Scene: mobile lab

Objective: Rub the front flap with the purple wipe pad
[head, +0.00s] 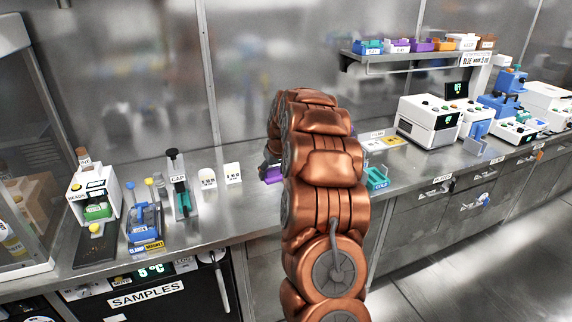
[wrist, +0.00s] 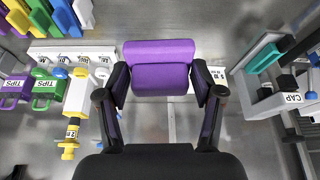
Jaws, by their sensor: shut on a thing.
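The purple wipe pad (wrist: 160,52) sits between the two dark fingers of my gripper (wrist: 160,84) in the wrist view, and the gripper is shut on it. A bit of purple pad (head: 272,175) also shows in the head view, just left of my copper arm. My arm hides most of the gripper there. The pad is over or near the steel bench; I cannot tell whether it touches anything. I cannot tell which surface is the front flap; none is labelled so in either view.
The steel bench (head: 245,205) holds the CAP device (head: 178,185), a blue clamp device (head: 143,215) and a white machine (head: 95,193) at left. A teal tray (head: 377,179) stands right of my arm, with white machines (head: 430,121) beyond. A SAMPLES unit (head: 146,295) is below.

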